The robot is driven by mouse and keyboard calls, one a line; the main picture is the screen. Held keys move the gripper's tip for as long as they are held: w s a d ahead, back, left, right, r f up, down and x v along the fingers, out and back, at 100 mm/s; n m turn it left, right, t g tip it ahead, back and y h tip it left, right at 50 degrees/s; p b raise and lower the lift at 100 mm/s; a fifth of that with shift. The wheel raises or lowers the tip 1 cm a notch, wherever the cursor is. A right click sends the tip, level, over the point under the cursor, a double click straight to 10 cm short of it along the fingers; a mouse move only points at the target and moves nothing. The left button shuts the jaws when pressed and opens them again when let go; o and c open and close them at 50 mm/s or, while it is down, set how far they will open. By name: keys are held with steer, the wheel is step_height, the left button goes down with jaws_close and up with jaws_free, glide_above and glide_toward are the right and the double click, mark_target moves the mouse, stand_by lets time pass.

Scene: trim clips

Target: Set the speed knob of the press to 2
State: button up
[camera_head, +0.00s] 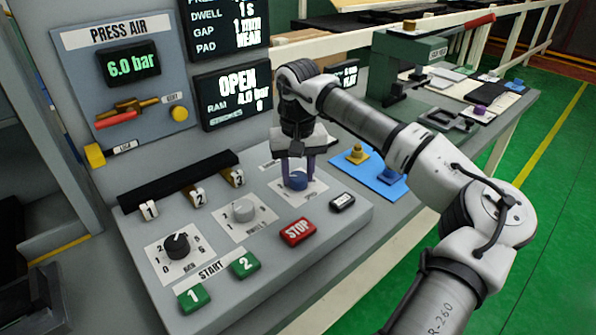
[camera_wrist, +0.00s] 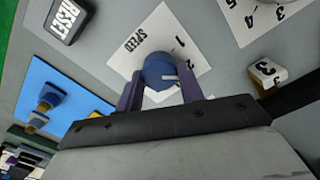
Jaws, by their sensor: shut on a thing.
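The speed knob (camera_head: 298,182) is blue and sits on a white dial plate (camera_wrist: 122,57) on the press panel. In the wrist view the knob (camera_wrist: 157,68) stands between the two purple fingers of my gripper (camera_wrist: 161,84), which is shut on it. Its white pointer line points right, toward the right finger. The printed 1 is clear above right of the knob. The 2 is partly visible beside the right finger, and the lower dial is hidden. In the head view my gripper (camera_head: 297,172) reaches down onto the knob from above.
Close by are a grey knob (camera_head: 243,211), a black knob (camera_head: 177,246), a red STOP button (camera_head: 298,231), a black RESET button (camera_head: 342,202) and green START buttons (camera_head: 245,264). A blue plate (camera_head: 361,175) with pegs lies to the right.

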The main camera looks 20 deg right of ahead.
mark_target(298, 175)
stand_by(0.3)
steer(key=o, duration=1)
steer(key=shift+r+b, duration=0.6)
steer(key=shift+r, duration=6.35)
